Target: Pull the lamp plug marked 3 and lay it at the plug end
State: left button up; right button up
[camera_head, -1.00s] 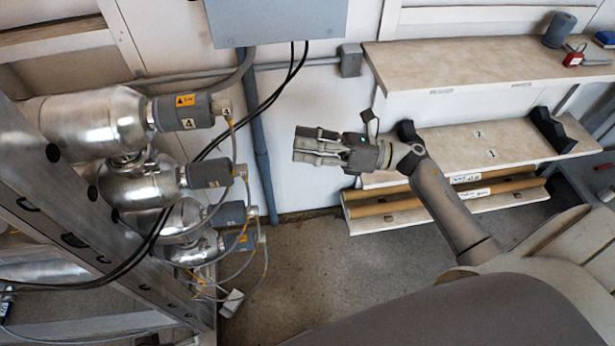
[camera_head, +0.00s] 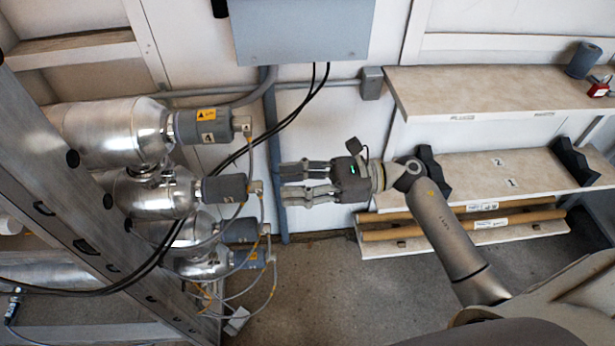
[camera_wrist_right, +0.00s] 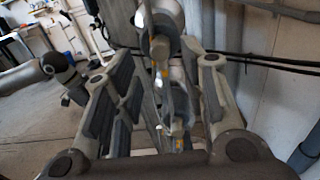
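Several steel reactor cylinders are stacked at the left, each with a grey lamp end cap. The top cap (camera_head: 205,126) shows a 4. The cap below it (camera_head: 225,188) has a small pale plug (camera_head: 256,187) with a cable at its tip; its mark is too small to read. My right gripper (camera_head: 283,185) is open and empty, its fingers pointing left, a short gap to the right of that plug. In the right wrist view the fingers (camera_wrist_right: 166,62) stand apart, with a cap end and cables between and beyond them.
Black cables (camera_head: 262,135) hang beside the caps from a grey wall box (camera_head: 300,30). At the right, an upper shelf (camera_head: 480,90) is mostly clear. The lower shelf (camera_head: 470,170) has black V-shaped cradles (camera_head: 575,160) and paper labels. Brown tubes (camera_head: 460,222) lie below.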

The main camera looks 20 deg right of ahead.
pick_arm(q)
jog(key=shift+s+r+b, duration=0.1)
jog(key=shift+r+b, duration=0.25)
jog(key=shift+r, duration=0.3)
pick_arm(e)
jog(key=shift+x, duration=2.75)
grip_shut()
pick_arm(q)
jog(key=shift+r, duration=0.1)
pick_arm(e)
jog(key=shift+d, duration=0.1)
pick_arm(q)
jog(key=shift+b+v, duration=1.15)
jog(key=shift+v, duration=1.25)
pick_arm(e)
jog(key=shift+v, duration=2.55)
